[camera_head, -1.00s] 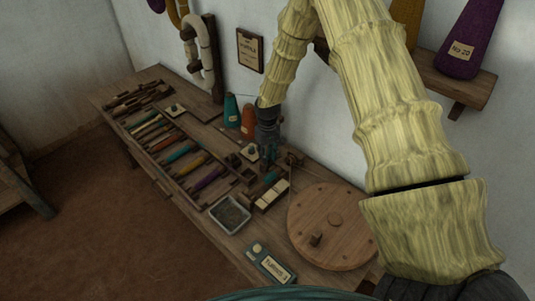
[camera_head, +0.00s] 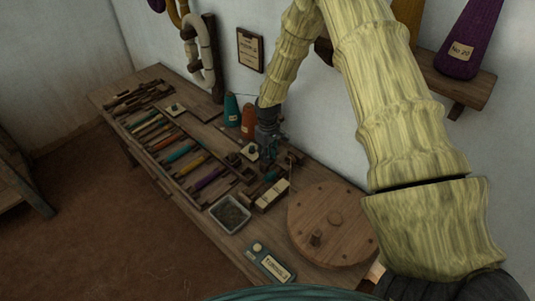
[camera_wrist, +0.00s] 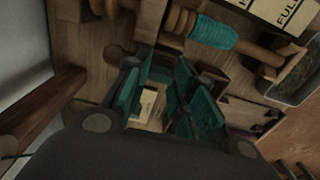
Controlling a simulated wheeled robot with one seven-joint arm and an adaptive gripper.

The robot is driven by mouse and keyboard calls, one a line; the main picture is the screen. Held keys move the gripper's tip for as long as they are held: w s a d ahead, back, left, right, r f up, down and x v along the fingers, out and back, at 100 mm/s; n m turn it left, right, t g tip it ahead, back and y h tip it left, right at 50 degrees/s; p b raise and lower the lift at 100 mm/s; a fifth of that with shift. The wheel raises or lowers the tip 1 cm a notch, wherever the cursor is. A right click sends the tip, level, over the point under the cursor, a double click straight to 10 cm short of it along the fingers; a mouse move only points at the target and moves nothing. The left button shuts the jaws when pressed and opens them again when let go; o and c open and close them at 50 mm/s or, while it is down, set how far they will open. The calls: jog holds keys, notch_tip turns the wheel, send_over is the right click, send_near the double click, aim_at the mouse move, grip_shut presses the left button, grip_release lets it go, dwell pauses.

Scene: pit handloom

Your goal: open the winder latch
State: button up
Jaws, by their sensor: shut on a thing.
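The winder stands on the bench, its spindle carrying a teal-wound bobbin (camera_wrist: 214,34) in the wrist view. Its big round wooden wheel (camera_head: 334,232) is at the right in the head view. My gripper (camera_head: 268,156) reaches down over the winder's far end. In the wrist view my gripper (camera_wrist: 166,88) has its teal-padded fingers around a small part just beyond the spindle end. The latch is mostly hidden between the fingers, so I cannot tell its position. A cream label plate shows below, between the fingers.
Teal and orange cones (camera_head: 248,121) stand close behind my gripper. A grey tray (camera_head: 230,213) and a rack of coloured bobbins (camera_head: 182,152) lie to the left. A labelled teal block (camera_head: 270,262) lies at the front. The wall is close behind the bench.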

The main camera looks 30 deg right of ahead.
jog(key=o, duration=1)
jog(key=shift+r, duration=0.1)
notch_tip(320, 180, up, 12)
jog(key=shift+f, duration=0.1)
dwell(0.4)
